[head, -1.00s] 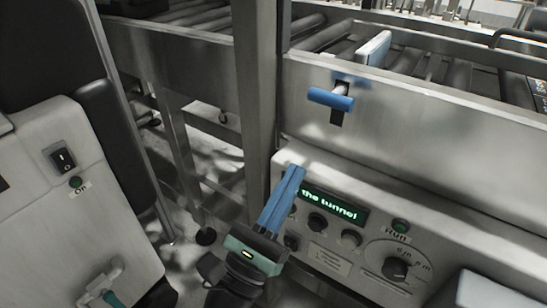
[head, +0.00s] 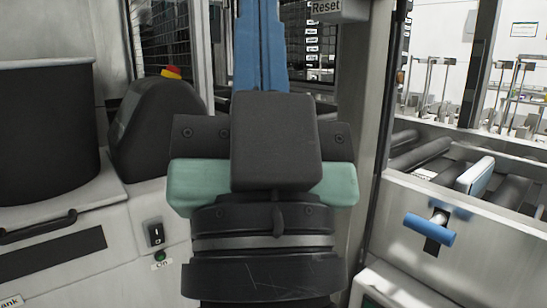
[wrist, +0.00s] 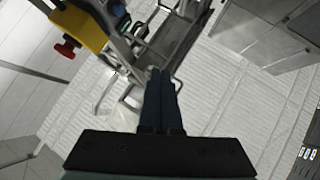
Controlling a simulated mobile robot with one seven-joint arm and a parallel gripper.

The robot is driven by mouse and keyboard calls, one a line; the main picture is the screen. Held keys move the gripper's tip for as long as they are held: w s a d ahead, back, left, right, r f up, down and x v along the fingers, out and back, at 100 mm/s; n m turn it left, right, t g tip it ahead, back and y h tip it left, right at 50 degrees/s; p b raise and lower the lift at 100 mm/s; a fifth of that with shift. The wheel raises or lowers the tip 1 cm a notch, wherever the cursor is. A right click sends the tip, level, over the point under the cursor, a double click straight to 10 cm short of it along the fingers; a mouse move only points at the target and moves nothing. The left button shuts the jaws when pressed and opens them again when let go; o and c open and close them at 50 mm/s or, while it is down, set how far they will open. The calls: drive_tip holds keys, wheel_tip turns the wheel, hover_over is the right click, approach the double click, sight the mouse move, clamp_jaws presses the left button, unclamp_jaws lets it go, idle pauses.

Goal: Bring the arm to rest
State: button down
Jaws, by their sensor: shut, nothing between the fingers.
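My gripper (head: 262,45) stands upright in the middle of the head view, close to the camera, its blue fingers pointing up. The fingers are together with nothing between them. In the wrist view my gripper (wrist: 161,75) is also shut and empty, with the fingers over a pale floor. It touches nothing that I can see. My wrist and the green-and-black gripper body hide much of the centre of the head view.
A blue handle (head: 430,229) sticks out from the conveyor side at the right. The wrist view shows a red button on a yellow box (wrist: 80,28) and pale floor.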

wheel_tip(320, 180, up, 36)
drive_tip(key=h+p, duration=0.2)
drive_tip(key=p, duration=3.3)
drive_tip(key=shift+s+d+n, duration=0.4)
drive_tip(key=shift+s+d, duration=0.05)
drive_tip(key=shift+d, duration=0.1)
